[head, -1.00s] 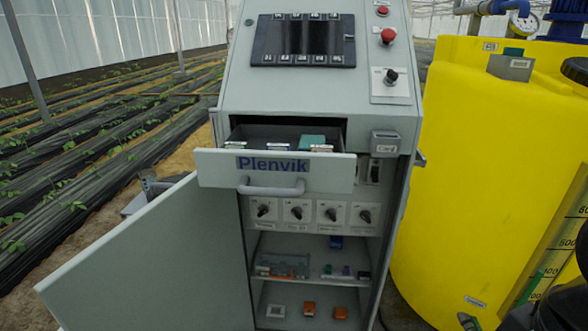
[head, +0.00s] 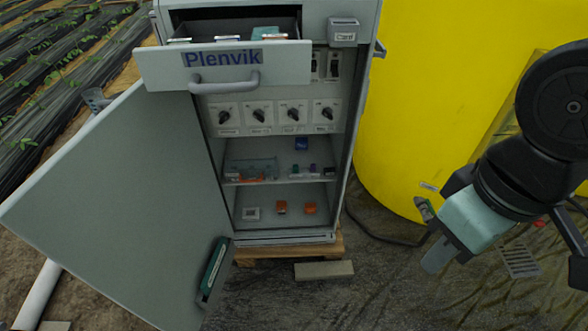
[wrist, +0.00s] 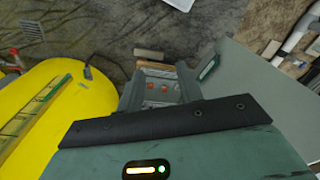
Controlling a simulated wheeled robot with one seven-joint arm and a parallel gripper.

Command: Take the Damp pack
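No label that reads "Damp" can be made out, so I cannot tell which item is the Damp pack. The open drawer (head: 288,66) marked Plenvik holds a teal item (head: 265,31) and several small items with pale top edges, mostly hidden by its front. The lower shelf holds a white labelled block (head: 250,213) and two orange blocks (head: 281,207) (head: 310,208). My gripper (head: 432,240) hangs right of the cabinet, before the yellow tank, apart from these items. Its teal body (wrist: 185,150) fills the lower wrist view; its finger gap is hidden.
The cabinet door (head: 120,205) stands open to the left, with a green item (head: 213,268) in its pocket. The middle shelf holds a clear tray (head: 250,170) and small parts. A yellow tank (head: 430,100) stands right. A flat block (head: 324,270) lies on the floor in front.

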